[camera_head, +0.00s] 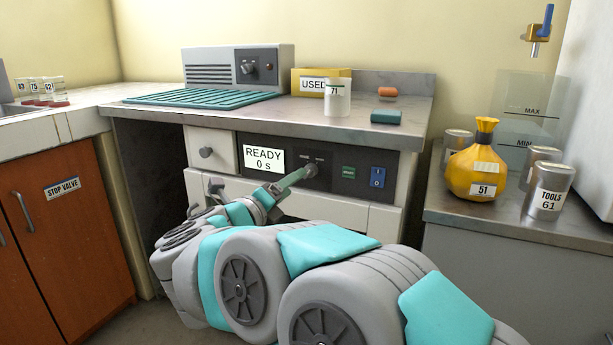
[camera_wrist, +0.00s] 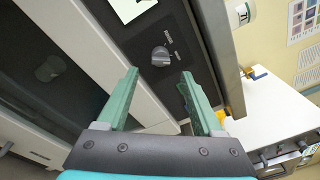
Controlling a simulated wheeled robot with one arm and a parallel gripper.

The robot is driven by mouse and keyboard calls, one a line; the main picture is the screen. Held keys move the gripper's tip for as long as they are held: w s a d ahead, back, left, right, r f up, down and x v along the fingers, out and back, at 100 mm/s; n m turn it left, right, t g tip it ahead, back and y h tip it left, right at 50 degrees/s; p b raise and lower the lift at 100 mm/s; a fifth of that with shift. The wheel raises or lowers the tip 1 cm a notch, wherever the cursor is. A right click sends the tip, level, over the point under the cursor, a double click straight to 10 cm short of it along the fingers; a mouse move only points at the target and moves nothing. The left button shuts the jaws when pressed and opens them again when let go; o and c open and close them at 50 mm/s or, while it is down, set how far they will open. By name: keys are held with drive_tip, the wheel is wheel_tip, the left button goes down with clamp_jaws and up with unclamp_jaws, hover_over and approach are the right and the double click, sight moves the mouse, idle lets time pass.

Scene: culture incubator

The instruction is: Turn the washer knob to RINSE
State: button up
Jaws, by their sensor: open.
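The washer's dark front panel (camera_head: 328,157) has a white display (camera_head: 263,159) reading "READY 0 s". In the head view the knob (camera_head: 311,171) is partly hidden by my gripper (camera_head: 301,174), which reaches up to the panel from the front left. In the wrist view my gripper (camera_wrist: 160,73) is open and empty. The knob shows beyond the fingertips, roughly centred between them. I cannot tell whether a finger touches it.
A green button (camera_head: 348,172) and a blue switch (camera_head: 377,177) sit right of the knob. A drawer knob (camera_head: 206,152) is at the left. A cup marked 71 (camera_head: 337,98) stands near the counter's front edge above. A yellow bag (camera_head: 473,168) sits on the right bench.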

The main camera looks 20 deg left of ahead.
sight(309, 172)
drive_tip(key=w+d, duration=0.1)
drive_tip(key=w, duration=0.5)
drive_tip(key=shift+w, duration=0.35)
clamp_jaws()
